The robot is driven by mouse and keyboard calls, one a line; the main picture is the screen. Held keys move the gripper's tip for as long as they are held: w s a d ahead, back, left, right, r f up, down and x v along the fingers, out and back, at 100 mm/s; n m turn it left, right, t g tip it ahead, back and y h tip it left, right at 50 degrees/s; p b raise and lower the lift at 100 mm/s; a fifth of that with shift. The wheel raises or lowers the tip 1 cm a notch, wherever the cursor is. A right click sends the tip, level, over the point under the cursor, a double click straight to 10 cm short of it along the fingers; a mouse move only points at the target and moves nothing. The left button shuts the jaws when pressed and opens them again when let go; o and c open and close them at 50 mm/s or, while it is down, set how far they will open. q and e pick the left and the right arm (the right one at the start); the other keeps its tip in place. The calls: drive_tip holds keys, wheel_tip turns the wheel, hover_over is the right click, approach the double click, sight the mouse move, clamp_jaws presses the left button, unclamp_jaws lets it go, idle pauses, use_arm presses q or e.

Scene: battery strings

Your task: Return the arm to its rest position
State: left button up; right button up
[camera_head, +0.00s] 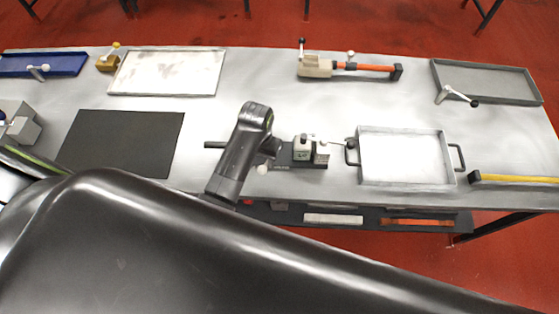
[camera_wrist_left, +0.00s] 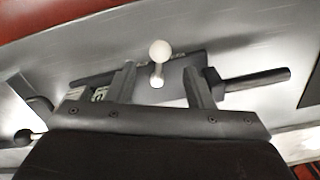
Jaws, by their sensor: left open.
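My left arm (camera_head: 236,160) reaches over the near side of the grey table in the head view. Its gripper is mostly hidden there behind the wrist. In the left wrist view my left gripper (camera_wrist_left: 161,80) is open, its two fingers apart. A white ball knob (camera_wrist_left: 159,51) on a short stem shows between the fingers, with clear gaps on both sides. It belongs to a dark clamp fixture (camera_wrist_left: 178,70) with a black bar handle (camera_wrist_left: 258,80). In the head view the fixture's light blocks (camera_head: 303,150) stand just right of my wrist. My right gripper is not in view.
A shallow metal tray (camera_head: 405,183) with side handles stands right of the fixture. A dark mat (camera_head: 100,143) lies to the left. Along the back are a blue tray (camera_head: 72,64), a white tray (camera_head: 112,92) and an orange-handled tool (camera_head: 370,67). A shelf (camera_head: 375,224) runs below.

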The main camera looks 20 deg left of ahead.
use_arm(q)
drive_tip(key=shift+a, duration=0.1)
idle(0.4)
drive_tip(key=s+a+r+t+y, duration=0.1)
drive_tip(key=s+a+r, duration=0.25)
drive_tip(key=s, duration=0.35)
drive_tip(key=s+a+r+n+t, duration=0.1)
drive_tip(key=s+a+r, duration=0.25)
drive_tip(key=s, duration=0.25)
drive_tip(key=s+a+r+t+y, duration=0.1)
drive_tip(key=s+a+r+t, duration=0.2)
drive_tip(key=s, duration=0.4)
wheel_tip(320, 180, down, 31)
drive_tip(key=a+g+b, duration=0.2)
drive_tip(key=g+b, duration=0.1)
drive_tip(key=b, duration=0.4)
drive_tip(key=s+f+b, duration=0.3)
drive_tip(key=s+f, duration=0.4)
drive_tip(key=f, duration=0.5)
drive_tip(key=s+d+f+h+b, duration=0.1)
drive_tip(key=s+f+b, duration=0.3)
drive_tip(key=s+f, duration=0.4)
wheel_tip(320, 180, down, 4)
drive_tip(key=shift+s+r+g, duration=0.1)
drive_tip(key=shift+s+g, duration=0.15)
drive_tip(key=shift+g, duration=0.15)
